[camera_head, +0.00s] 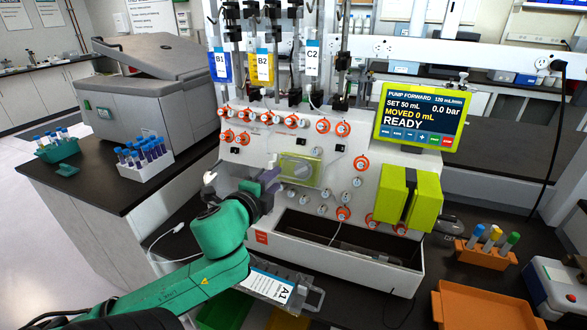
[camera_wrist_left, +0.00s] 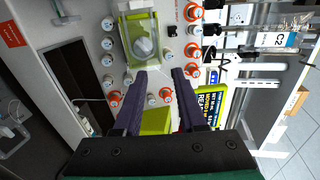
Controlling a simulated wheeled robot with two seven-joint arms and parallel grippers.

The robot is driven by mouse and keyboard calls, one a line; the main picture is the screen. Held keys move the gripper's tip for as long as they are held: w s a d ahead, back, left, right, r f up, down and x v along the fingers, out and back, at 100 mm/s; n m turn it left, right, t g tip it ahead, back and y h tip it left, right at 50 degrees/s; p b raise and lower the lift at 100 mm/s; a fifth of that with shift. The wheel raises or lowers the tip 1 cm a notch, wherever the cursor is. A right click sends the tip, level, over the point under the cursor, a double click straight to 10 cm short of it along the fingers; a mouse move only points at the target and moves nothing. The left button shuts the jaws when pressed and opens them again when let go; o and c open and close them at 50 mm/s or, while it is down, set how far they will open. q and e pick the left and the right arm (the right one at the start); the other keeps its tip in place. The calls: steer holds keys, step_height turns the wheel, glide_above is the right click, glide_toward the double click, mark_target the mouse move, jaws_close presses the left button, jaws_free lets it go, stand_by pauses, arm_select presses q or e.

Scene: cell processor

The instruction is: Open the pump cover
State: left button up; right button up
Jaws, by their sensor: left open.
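The pump cover (camera_head: 301,170) is a small clear panel with a yellow-green tint on the white front of the cell processor. It appears closed over the pump. In the left wrist view the cover (camera_wrist_left: 128,34) shows near the top, with a pale round rotor (camera_wrist_left: 144,47) behind it. My left gripper (camera_head: 265,182) is open and empty, just left of the cover in the head view. In the wrist view its two purple fingers (camera_wrist_left: 160,75) point toward the panel, with their tips just below the cover. I cannot tell whether a finger touches anything. My right gripper is out of view.
Orange-ringed valves (camera_head: 323,126) and white knobs surround the cover. A green block (camera_head: 408,196) and a screen (camera_head: 421,116) reading READY are to the right. Bags hang above. An open dark trough (camera_head: 340,236) lies below. Tube racks (camera_head: 145,163) stand at left.

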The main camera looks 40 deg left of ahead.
mark_target(296, 162)
arm_select(q)
steer(key=shift+b+x, duration=0.75)
steer(key=shift+x, duration=6.35)
steer(key=shift+s+a+f, duration=0.15)
steer(key=shift+f, duration=0.05)
jaws_close()
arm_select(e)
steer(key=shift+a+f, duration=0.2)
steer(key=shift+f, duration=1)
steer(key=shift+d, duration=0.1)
